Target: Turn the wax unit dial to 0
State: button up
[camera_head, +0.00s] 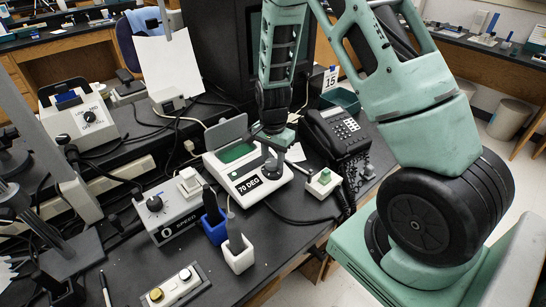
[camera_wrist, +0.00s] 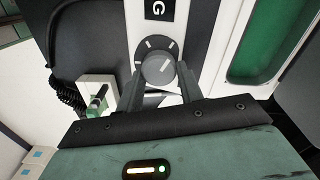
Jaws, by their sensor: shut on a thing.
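The wax unit (camera_head: 222,172) is the white box with a green-lined well and raised grey lid on the bench in the head view. Its front display (camera_head: 249,185) reads "70 DEG". Its round grey dial (camera_wrist: 158,68), with tick marks around it, shows in the wrist view between the two fingers of my gripper (camera_wrist: 160,76). My gripper is shut on the dial, a finger on each side.
A grey "SPEED" box (camera_head: 178,217) stands to the left, with blue (camera_head: 215,230) and white (camera_head: 239,257) holders in front. Cables run across the bench.

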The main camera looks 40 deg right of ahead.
jog(key=shift+n, duration=0.4)
jog(key=n, duration=0.4)
jog(key=shift+w+n, duration=0.1)
jog(key=shift+n, duration=0.2)
jog(key=n, duration=0.5)
jog(key=shift+a+r, duration=0.1)
jog(key=shift+a, duration=0.05)
jog(key=n+p, duration=0.1)
jog(key=n, duration=0.4)
jog(key=shift+a+n, duration=0.1)
jog(key=shift+n, duration=0.3)
jog(key=n+p, duration=0.1)
jog(key=n, duration=0.4)
jog(key=shift+a, duration=0.1)
jog(key=shift+n, duration=0.4)
jog(key=o, duration=1)
